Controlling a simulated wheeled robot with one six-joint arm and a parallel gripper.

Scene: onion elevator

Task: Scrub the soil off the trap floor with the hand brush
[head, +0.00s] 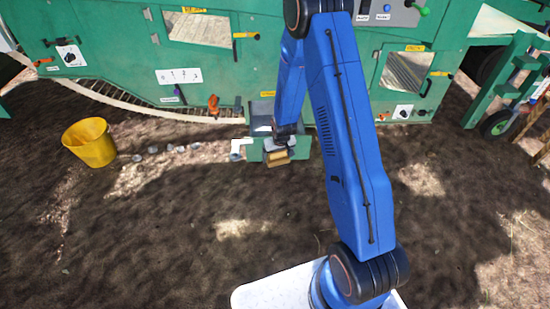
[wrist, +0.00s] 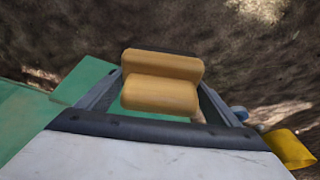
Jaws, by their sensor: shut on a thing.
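The hand brush shows as a tan wooden block (head: 277,158) in the head view, low in front of the green machine. In the wrist view the brush (wrist: 160,92) sits between the two dark fingers, with two rounded tan parts showing; I cannot make out bristles. My gripper (head: 279,147) is shut on the brush. It is in front of a grey opening (head: 261,112) with a green box-like part (head: 255,150) below it, likely the trap. The trap floor and any soil on it cannot be made out, and I cannot tell whether the brush touches anything.
The green machine wall (head: 120,60) with windows and handles spans the back. A yellow bucket (head: 90,143) stands on the ground at left, with several small grey lumps (head: 168,149) beside it. A green-framed wheeled stand (head: 510,80) is at right. The foreground soil is open.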

